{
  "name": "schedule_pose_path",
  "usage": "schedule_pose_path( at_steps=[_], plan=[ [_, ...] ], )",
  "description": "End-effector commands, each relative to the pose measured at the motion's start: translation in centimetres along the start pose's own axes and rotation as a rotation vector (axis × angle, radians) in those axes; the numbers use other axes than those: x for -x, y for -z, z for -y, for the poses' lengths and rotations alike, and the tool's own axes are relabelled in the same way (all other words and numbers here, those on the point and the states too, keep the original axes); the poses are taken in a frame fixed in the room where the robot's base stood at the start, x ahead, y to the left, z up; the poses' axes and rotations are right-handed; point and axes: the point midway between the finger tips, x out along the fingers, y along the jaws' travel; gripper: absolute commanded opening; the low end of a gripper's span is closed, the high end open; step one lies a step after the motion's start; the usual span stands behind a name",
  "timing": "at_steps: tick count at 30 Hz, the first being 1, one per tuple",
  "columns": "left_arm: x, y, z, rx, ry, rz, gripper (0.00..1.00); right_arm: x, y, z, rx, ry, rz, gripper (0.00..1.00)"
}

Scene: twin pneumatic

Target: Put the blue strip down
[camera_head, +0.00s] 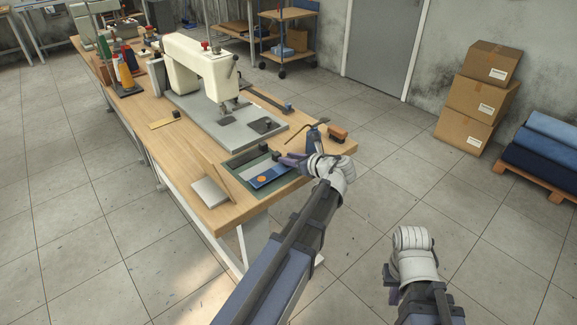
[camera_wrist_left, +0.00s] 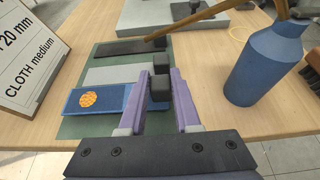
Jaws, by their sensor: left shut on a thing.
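The blue strip (camera_wrist_left: 88,101) has an orange round patch and lies across the green mat (camera_wrist_left: 73,128), and it also shows in the head view (camera_head: 268,178). I cannot tell whether it touches the mat or is slightly above it. My left gripper (camera_wrist_left: 159,82), with purple fingers, is shut on the dark block at the strip's right end; it is also seen in the head view (camera_head: 283,159). A grey strip (camera_wrist_left: 110,75) and a black strip (camera_wrist_left: 125,47) lie behind it on the mat.
A blue bottle (camera_wrist_left: 268,62) stands just right of the left gripper, with a brush (camera_head: 338,132) beyond. A sign reading "CLOTH medium" (camera_wrist_left: 30,60) stands left of the mat. The sewing machine (camera_head: 195,65) is behind. The table's front edge is close.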

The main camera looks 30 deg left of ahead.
Motion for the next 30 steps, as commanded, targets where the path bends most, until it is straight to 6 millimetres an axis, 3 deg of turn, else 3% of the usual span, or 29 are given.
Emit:
schedule_pose_path(
  at_steps=[1, 3, 15, 16, 24, 30],
  plan=[
    [-0.51, 1.19, -0.02, 0.000, 0.000, 0.000, 0.00, -1.29, 0.08, 0.12, 0.000, 0.000, 0.000, 0.00],
    [-0.67, 1.55, -0.02, 0.000, 0.000, 0.000, 0.00, -1.68, 0.10, 0.16, 0.000, 0.000, 0.000, 0.00],
    [-0.74, 1.72, -0.02, 0.000, 0.000, 0.000, 0.00, -1.86, 0.11, 0.18, 0.000, 0.000, 0.000, 0.00],
    [-0.73, 1.69, -0.02, 0.000, 0.000, 0.000, 0.32, -1.83, 0.11, 0.18, 0.000, 0.000, 0.000, 0.00],
    [-0.69, 1.58, -0.02, 0.000, 0.000, 0.000, 0.61, -1.72, 0.10, 0.17, 0.000, 0.000, 0.000, 0.00],
    [-0.68, 1.57, -0.03, 0.000, 0.000, 0.000, 0.61, -1.70, 0.10, 0.17, 0.000, 0.000, 0.000, 0.00]
  ],
)
